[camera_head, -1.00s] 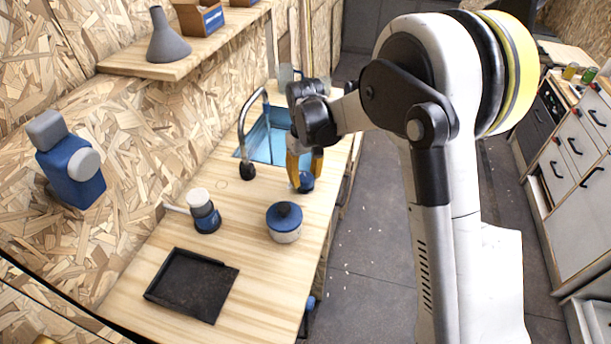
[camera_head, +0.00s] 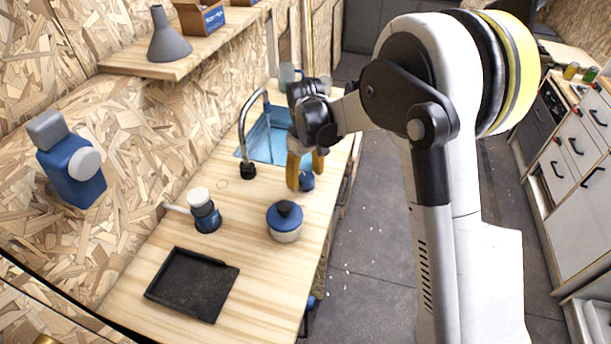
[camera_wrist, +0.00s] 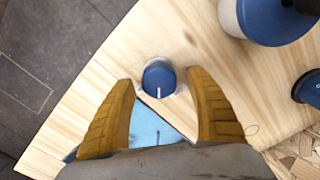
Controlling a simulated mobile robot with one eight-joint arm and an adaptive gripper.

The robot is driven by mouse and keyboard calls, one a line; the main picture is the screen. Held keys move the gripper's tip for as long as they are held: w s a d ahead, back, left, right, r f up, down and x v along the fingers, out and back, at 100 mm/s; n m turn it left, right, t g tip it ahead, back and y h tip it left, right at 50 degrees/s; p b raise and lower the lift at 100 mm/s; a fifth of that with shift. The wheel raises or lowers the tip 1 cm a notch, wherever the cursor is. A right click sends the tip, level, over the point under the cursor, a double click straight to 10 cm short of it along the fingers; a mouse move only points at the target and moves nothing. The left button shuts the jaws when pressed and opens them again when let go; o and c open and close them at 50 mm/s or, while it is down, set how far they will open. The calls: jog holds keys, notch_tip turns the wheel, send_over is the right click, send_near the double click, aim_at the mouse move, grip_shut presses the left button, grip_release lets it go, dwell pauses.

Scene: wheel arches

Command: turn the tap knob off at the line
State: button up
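The tap knob is a small round blue knob (camera_head: 307,182) on the wooden worktop, near the sink's front corner. In the wrist view the knob (camera_wrist: 159,77) sits between the tips of my two yellow fingers, with a visible gap on each side. The grey curved tap (camera_head: 244,120) stands left of the blue sink (camera_head: 268,141).
A blue-and-white lidded pot (camera_head: 284,224) stands nearer on the worktop, with a white-topped blue bottle (camera_head: 205,212) to its left. A black tray (camera_head: 192,284) lies in front. A shelf (camera_head: 118,66) with a grey funnel (camera_head: 166,38) hangs on the left wall.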

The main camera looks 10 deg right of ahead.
aim_at(307, 176)
notch_tip(307, 176, up, 12)
dwell(0.7)
jog(key=s+d+r+m+t, duration=0.3)
jog(key=s+d+r, duration=0.4)
jog(key=s, duration=0.4)
jog(key=s+d+f+m+t, duration=0.1)
jog(key=s+d+m+t, duration=0.1)
jog(key=s, duration=0.5)
jog(key=s+d+f+m+t, duration=0.2)
jog(key=s+d, duration=0.1)
jog(key=s, duration=0.4)
jog(key=shift+d+f+b, duration=0.15)
jog(key=shift+d+b, duration=0.1)
jog(key=shift+b, duration=0.1)
dwell(3.9)
